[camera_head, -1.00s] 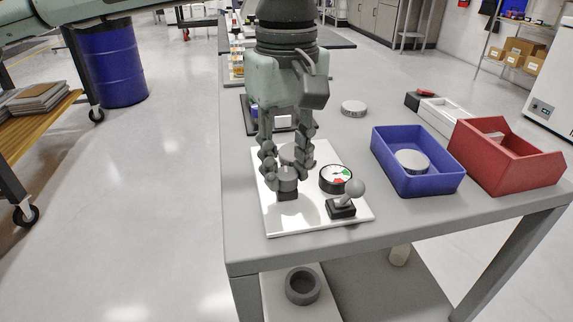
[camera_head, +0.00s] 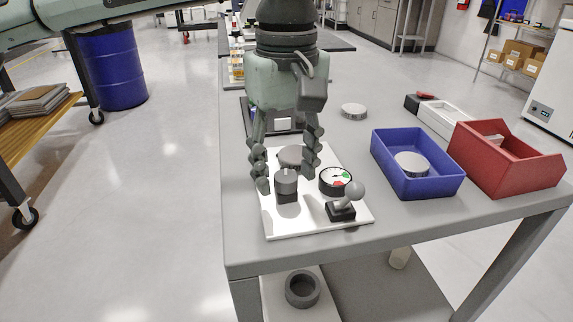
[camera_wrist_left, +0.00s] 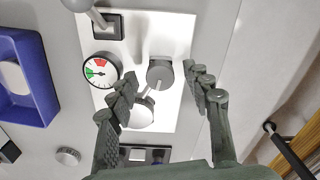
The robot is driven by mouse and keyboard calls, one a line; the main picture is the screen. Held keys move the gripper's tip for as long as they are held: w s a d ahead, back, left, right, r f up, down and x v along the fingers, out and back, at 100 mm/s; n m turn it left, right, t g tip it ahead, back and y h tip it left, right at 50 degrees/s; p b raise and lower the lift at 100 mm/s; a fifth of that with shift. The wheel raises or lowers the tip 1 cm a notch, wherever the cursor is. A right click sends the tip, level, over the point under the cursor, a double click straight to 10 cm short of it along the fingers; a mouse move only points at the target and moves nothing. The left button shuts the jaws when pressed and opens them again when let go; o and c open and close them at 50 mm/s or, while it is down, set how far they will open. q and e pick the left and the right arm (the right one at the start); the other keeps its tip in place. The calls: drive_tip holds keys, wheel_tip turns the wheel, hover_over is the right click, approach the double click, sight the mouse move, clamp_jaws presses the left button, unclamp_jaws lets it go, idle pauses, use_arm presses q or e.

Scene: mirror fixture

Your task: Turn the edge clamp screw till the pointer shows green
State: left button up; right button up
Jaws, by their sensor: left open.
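The edge clamp screw has a grey round knob (camera_head: 287,181) on a dark block, on a white fixture board (camera_head: 300,224). It also shows in the left wrist view (camera_wrist_left: 160,73). My left gripper (camera_head: 288,178) is open, its fingers apart on either side of the knob with gaps visible in the left wrist view (camera_wrist_left: 160,75). A round grey disc (camera_wrist_left: 141,112) lies beside the knob on the board. The dial gauge (camera_wrist_left: 101,71) has red and green parts, also visible in the head view (camera_head: 336,179); I cannot tell surely where its pointer stands. My right gripper is not in view.
A ball-topped lever (camera_head: 349,200) stands at the board's front right. A blue bin (camera_head: 440,184) with a round disc in it and a red bin (camera_head: 515,165) stand to the right. Another grey disc (camera_head: 353,110) lies behind. The table's left edge is near the board.

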sight(286, 177)
use_arm(q)
wheel_tip(286, 177, up, 12)
idle(0.5)
idle(0.4)
